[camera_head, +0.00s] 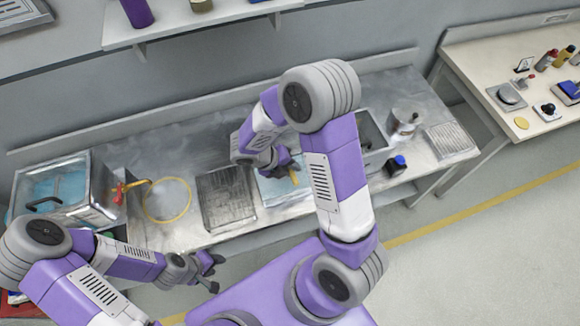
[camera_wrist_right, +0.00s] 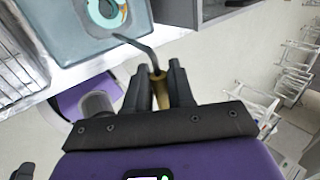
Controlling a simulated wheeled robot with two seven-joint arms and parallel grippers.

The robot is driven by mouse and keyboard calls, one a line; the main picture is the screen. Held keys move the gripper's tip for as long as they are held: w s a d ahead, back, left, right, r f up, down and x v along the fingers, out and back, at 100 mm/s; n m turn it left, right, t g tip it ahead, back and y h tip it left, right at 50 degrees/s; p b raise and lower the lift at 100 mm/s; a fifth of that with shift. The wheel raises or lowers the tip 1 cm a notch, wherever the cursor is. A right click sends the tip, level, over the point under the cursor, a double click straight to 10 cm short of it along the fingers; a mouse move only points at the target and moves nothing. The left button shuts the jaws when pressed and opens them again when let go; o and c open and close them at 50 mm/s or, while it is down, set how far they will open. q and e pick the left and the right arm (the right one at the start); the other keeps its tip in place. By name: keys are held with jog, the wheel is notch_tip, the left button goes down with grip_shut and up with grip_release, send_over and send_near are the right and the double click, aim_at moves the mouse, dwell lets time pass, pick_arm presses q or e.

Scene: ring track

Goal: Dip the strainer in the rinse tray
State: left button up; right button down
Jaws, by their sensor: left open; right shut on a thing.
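My right gripper (camera_wrist_right: 160,80) is shut on the gold-coloured handle of the strainer (camera_wrist_right: 160,93). In the right wrist view, the strainer's dark bent neck runs to a teal ring-shaped head over the blue-grey rinse tray (camera_wrist_right: 75,47). I cannot tell whether the head touches liquid. In the head view, the right gripper (camera_head: 288,167) is over the light blue rinse tray (camera_head: 270,199), and the strainer's handle (camera_head: 295,178) shows below it. My right arm hides part of the tray and the strainer's head. My left gripper (camera_head: 211,272) is open and empty in front of the bench.
A dark ribbed rack (camera_head: 227,198) lies left of the tray. A sink, a steel pot (camera_head: 405,120) and a small blue-black object (camera_head: 397,163) are on the right.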

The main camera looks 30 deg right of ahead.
notch_tip(320, 180, down, 2)
jog(key=shift+f+b, duration=0.15)
jog(key=shift+b, duration=0.75)
notch_tip(320, 180, down, 8)
jog(key=b, duration=0.5)
jog(key=shift+r, duration=0.3)
dwell(3.5)
jog(key=shift+r+p, duration=4.35)
jog(key=shift+r, duration=0.05)
